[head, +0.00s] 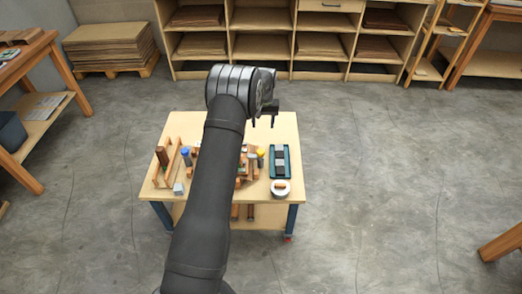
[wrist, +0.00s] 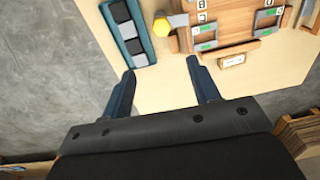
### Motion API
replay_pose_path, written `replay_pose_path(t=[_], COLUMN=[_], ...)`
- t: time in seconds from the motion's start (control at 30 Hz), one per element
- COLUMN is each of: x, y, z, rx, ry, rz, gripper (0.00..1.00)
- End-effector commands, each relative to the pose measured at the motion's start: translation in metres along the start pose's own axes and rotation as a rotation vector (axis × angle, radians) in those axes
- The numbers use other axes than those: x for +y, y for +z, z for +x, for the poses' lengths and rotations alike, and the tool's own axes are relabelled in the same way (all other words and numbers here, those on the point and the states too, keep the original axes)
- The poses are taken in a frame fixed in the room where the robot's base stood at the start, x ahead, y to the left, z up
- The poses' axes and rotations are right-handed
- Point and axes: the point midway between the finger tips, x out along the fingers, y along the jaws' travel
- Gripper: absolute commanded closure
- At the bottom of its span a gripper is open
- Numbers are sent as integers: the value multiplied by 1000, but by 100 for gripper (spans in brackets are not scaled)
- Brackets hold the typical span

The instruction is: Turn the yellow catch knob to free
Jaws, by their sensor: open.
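The yellow catch knob (wrist: 161,27) shows in the wrist view beside the left edge of a wooden fixture (wrist: 225,25). In the head view, a yellow knob (head: 261,153) stands just right of my arm, between the arm and a teal tray. My gripper (wrist: 158,82) is open and empty, its two fingers apart over the pale tabletop, short of the knob and not touching it. In the head view my gripper (head: 262,122) hangs over the far part of the table. My arm hides much of the fixture there. Which way the knob is turned is too small to tell.
The teal tray (wrist: 117,24) with dark blocks lies left of the knob in the wrist view. A small labelled wooden block (wrist: 231,61) lies in front of the fixture. A white bowl (head: 281,188) and a blue-topped knob (head: 186,154) also stand on the table (head: 285,125).

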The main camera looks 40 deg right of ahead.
Motion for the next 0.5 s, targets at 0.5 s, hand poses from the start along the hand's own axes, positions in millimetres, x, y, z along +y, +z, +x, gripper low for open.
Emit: replay_pose_path(t=[0.5], x=[-3], y=[2], z=[60], rx=[-26], ry=[-13], rz=[-50], gripper=[44])
